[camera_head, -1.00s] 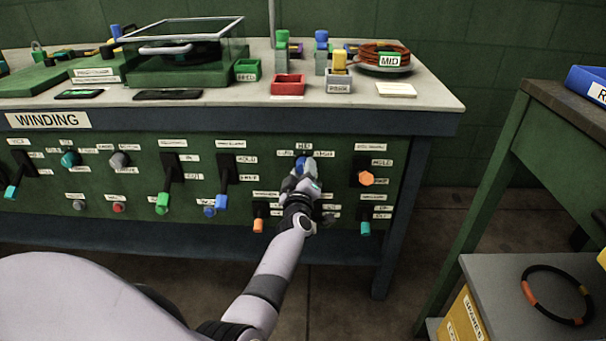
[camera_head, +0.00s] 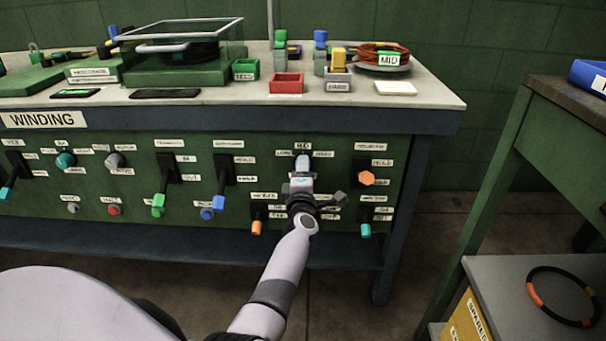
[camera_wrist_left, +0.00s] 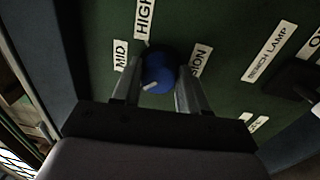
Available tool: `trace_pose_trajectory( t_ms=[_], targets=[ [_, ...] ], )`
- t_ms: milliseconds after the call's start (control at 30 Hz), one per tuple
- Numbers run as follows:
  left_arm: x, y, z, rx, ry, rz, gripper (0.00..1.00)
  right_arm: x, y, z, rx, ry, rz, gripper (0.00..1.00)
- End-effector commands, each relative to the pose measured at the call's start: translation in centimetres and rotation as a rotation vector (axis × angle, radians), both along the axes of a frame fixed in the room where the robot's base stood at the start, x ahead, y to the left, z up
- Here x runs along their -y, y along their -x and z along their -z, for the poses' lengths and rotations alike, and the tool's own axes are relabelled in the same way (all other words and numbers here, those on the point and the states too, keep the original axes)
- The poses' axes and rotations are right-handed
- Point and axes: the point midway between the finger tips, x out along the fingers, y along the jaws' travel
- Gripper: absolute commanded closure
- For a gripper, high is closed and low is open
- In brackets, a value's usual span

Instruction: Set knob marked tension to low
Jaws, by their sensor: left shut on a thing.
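The tension knob (camera_wrist_left: 157,72) is round and blue with a white mark, which sits on its lower-left side in the left wrist view. The labels MID (camera_wrist_left: 121,55), HIGH (camera_wrist_left: 144,18) and one ending in "SION" (camera_wrist_left: 198,61) are around it; the low label does not show there. My left gripper (camera_wrist_left: 159,68) has one finger on each side of the knob and is shut on it. In the head view my left gripper (camera_head: 303,166) reaches the panel below the MID label (camera_head: 302,146) and hides the knob. My right gripper is not in view.
The green panel (camera_head: 130,180) carries other controls close by: a blue-handled lever (camera_head: 220,202) to the left, an orange knob (camera_head: 366,178) to the right, and an orange-tipped switch (camera_head: 257,228) below left. A green side table (camera_head: 530,120) stands at the right.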

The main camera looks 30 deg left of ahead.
Motion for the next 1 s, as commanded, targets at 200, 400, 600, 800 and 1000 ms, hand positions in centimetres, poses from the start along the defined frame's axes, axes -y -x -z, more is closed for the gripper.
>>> trace_pose_trajectory(
  t_ms=[200,400,600,800,1000],
  targets=[
    [-0.01,-0.06,-0.17,0.035,0.053,0.000,0.87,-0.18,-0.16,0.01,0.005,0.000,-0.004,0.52],
    [-0.01,-0.07,-0.20,0.045,0.069,0.000,0.87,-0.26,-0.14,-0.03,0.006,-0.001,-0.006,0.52],
    [-0.02,-0.06,-0.22,0.046,0.070,0.000,0.87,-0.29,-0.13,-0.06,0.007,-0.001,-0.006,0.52],
    [-0.02,-0.06,-0.21,0.046,0.070,0.000,0.31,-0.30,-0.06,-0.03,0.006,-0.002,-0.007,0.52],
    [-0.02,-0.04,-0.11,0.043,0.068,0.000,0.31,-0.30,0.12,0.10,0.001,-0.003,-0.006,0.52]
  ],
)
